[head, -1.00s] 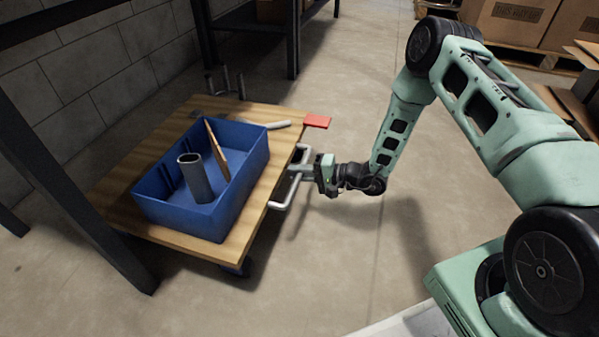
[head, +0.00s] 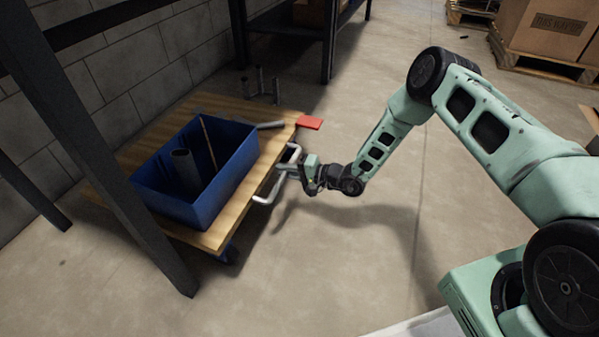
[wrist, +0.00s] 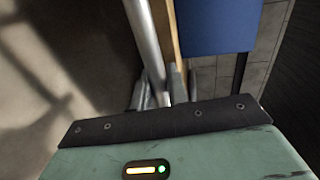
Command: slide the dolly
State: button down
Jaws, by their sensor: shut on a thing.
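The dolly (head: 237,221) is a low wooden platform on casters at the left in the head view. A pale metal handle (head: 264,200) sticks out from its right edge. My gripper (head: 290,172) is shut on this handle. In the wrist view the handle bar (wrist: 142,40) runs down between my fingertips (wrist: 158,92), with the wooden edge (wrist: 168,35) beside it. A blue bin (head: 196,212) stands on the dolly and holds a grey tube (head: 184,166) and a thin brown board (head: 208,140).
A red plate (head: 310,123) lies at the dolly's far right corner, by a grey bar (head: 270,125). A dark rack post (head: 125,200) stands at the left, in front of the dolly. Boxes on pallets (head: 545,30) stand far right. Floor (head: 330,250) right of the dolly is clear.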

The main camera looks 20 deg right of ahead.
jog(key=x, duration=0.3)
jog(key=r+x, duration=0.1)
jog(key=x, duration=0.3)
jog(key=r+x, duration=0.1)
jog(key=x, duration=0.2)
jog(key=shift+w+a+f, duration=0.1)
jog(key=shift+w+a, duration=0.25)
jog(key=shift+a, duration=0.1)
jog(key=shift+b+x, duration=0.3)
jog(key=shift+x, duration=0.5)
jog(key=shift+w+a+r, duration=0.1)
jog(key=shift+r, duration=0.15)
jog(key=c, duration=1.4)
grip_release()
jog(key=shift+p+v, duration=4.8)
jog(key=shift+v, duration=3.95)
